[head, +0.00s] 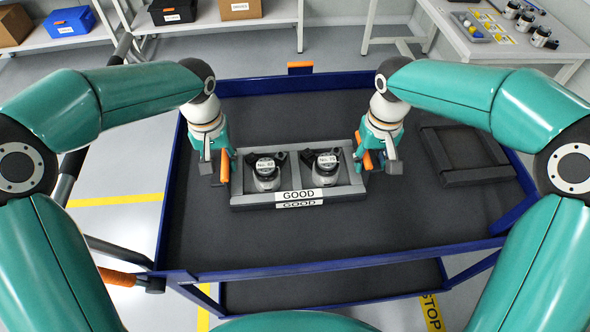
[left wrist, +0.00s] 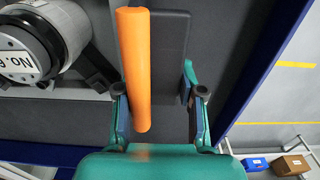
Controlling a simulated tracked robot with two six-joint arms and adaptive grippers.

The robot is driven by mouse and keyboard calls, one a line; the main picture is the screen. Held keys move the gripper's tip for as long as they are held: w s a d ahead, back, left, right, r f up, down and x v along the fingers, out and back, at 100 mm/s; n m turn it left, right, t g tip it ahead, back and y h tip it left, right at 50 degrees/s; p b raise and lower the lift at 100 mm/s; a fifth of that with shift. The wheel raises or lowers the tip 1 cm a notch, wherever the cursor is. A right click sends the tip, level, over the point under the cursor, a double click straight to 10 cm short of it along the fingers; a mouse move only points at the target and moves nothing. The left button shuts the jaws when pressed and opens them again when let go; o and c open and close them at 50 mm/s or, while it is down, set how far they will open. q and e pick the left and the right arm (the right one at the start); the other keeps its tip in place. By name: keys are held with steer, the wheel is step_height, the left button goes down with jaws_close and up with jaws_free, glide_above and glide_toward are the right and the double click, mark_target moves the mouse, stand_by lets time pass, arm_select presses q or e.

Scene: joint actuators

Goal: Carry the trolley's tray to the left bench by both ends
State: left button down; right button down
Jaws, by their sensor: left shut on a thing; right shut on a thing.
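The grey tray (head: 300,198) with a "GOOD" label is over the trolley's dark top. It holds two actuators, one on the left (head: 265,172) and one on the right (head: 327,168). My left gripper (head: 222,168) is shut on the tray's left orange handle, which also shows between the fingers in the left wrist view (left wrist: 133,70). My right gripper (head: 371,163) is shut on the right orange handle (head: 366,161). The tray looks level; I cannot tell whether it touches the trolley top.
The blue-rimmed trolley (head: 330,267) also carries an empty dark frame (head: 480,176) at right. A white bench (head: 105,38) at back left holds a blue box (head: 70,21), a black box (head: 172,11) and cardboard boxes. A bench (head: 480,48) at back right holds several actuators.

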arm_select(q)
steer(key=shift+w+a+r, duration=0.1)
steer(key=shift+a+r, duration=0.05)
arm_select(e)
steer(key=shift+w+d+r, duration=0.1)
steer(key=shift+r, duration=0.1)
